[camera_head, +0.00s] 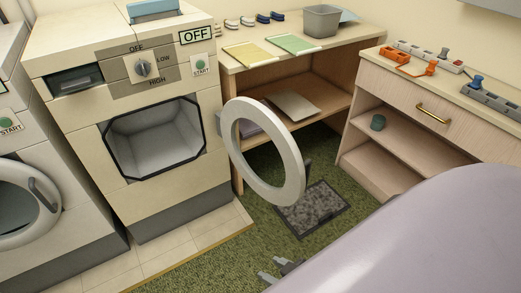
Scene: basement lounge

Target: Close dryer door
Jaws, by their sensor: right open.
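The dryer (130,195) is a cream front-loading machine at centre left, with a dial and an OFF sign. Its dark-framed opening (153,138) is uncovered and the drum looks empty. The round white dryer door (295,165) stands wide open, swung out to the right of the opening. My left gripper is out of view.
Another front-loader (30,215) stands at the left edge. Right of the dryer are a wooden table (330,60) with folded cloths and a grey bin (321,21), and a shelf cabinet (385,85). A dark mat (312,210) lies on the green carpet.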

